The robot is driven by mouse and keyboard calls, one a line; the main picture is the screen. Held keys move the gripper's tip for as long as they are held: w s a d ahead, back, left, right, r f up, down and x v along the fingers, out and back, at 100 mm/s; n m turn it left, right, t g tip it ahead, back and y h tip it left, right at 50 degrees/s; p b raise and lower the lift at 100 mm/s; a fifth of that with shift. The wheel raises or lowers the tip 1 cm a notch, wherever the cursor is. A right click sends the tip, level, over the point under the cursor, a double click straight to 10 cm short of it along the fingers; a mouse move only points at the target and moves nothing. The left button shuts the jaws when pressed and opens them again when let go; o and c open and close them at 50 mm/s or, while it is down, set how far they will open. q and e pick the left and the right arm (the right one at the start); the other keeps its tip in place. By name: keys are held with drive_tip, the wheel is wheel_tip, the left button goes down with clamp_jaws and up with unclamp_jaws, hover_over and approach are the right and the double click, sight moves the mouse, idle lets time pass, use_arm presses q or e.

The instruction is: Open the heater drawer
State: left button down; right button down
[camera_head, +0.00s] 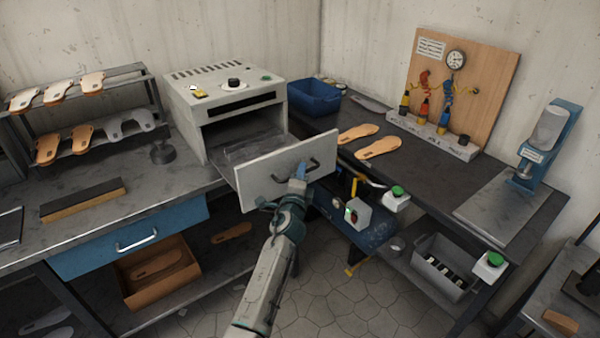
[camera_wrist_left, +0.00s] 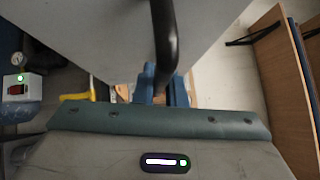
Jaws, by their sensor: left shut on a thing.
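The heater (camera_head: 237,88) is a pale grey box on the corner of the bench, with a dial and a dark slot on its upper part. Its drawer (camera_head: 262,176) is pulled out toward me, and the grey front panel stands away from the body. The dark interior shows behind the panel. My left gripper (camera_head: 301,174) is at the black bar handle (camera_head: 316,169) on the drawer front, shut on it. In the left wrist view the black handle (camera_wrist_left: 164,40) runs down between the blue fingers (camera_wrist_left: 163,88). My right gripper is not in view.
Two tan soles (camera_head: 379,147) lie on the right bench. A shoe rack (camera_head: 85,110) stands at left. A blue bench drawer (camera_head: 130,241) is below left. Green-buttoned boxes (camera_head: 397,198) sit at the right bench's front edge.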

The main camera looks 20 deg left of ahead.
use_arm(q)
drive_tip(key=shift+s+d, duration=0.15)
drive_tip(key=c, duration=1.5)
unclamp_jaws()
drive_tip(key=s+d+f+p, duration=0.1)
drive_tip(key=s, duration=0.9)
drive_tip(key=shift+s+f, duration=0.25)
drive_tip(key=shift+s, duration=0.1)
